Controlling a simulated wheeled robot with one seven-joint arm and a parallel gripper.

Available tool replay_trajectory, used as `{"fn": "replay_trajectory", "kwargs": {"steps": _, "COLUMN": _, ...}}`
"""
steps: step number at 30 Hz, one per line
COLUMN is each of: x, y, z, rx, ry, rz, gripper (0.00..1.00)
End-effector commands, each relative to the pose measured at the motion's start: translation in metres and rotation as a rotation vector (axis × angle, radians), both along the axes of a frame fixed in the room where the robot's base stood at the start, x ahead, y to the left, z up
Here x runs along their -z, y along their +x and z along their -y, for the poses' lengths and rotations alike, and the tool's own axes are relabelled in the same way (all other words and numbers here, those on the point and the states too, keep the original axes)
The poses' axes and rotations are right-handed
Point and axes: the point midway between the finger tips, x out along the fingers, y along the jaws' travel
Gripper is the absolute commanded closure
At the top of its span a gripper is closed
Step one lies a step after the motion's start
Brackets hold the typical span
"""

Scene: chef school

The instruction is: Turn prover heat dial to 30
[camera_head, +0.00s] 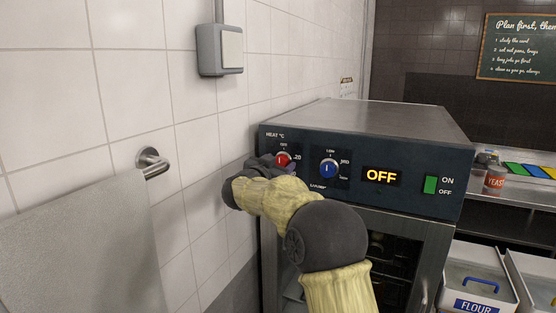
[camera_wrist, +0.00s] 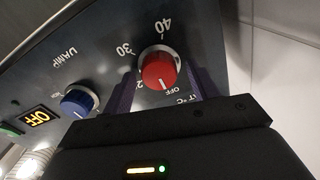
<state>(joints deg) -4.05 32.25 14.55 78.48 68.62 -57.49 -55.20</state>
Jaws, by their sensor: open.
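The prover's red heat dial (camera_head: 283,160) is at the upper left of the dark control panel (camera_head: 400,200), under the label "HEAT °C". It also shows in the wrist view (camera_wrist: 157,70), where its white line points to OFF and the marks 30 and 40 are visible. My gripper (camera_head: 268,163) is at this dial, partly hiding it and its scale in the head view. In the wrist view my gripper (camera_wrist: 165,88) is open, with one dark finger on each side of the dial. I cannot tell whether either finger touches it.
A blue dial (camera_head: 329,168) is just right of the red one. The display (camera_head: 381,176) reads OFF, and a green switch (camera_head: 431,185) sits further right. A tiled wall (camera_head: 210,150) stands close on the left. A flour bin (camera_head: 475,285) is at lower right.

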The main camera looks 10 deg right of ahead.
Motion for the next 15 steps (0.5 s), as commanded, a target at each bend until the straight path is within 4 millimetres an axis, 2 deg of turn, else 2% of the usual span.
{"fn": "replay_trajectory", "kwargs": {"steps": 8, "x": 0.0002, "y": 0.001, "z": 0.0009, "rx": 0.0, "ry": 0.0, "rz": 0.0, "gripper": 0.43}}
{"fn": "replay_trajectory", "kwargs": {"steps": 12, "x": 0.0002, "y": 0.0008, "z": 0.0006, "rx": 0.0, "ry": 0.0, "rz": 0.0, "gripper": 0.7}}
{"fn": "replay_trajectory", "kwargs": {"steps": 15, "x": 0.0001, "y": 0.0007, "z": 0.0005, "rx": 0.0, "ry": 0.0, "rz": 0.0, "gripper": 0.85}}
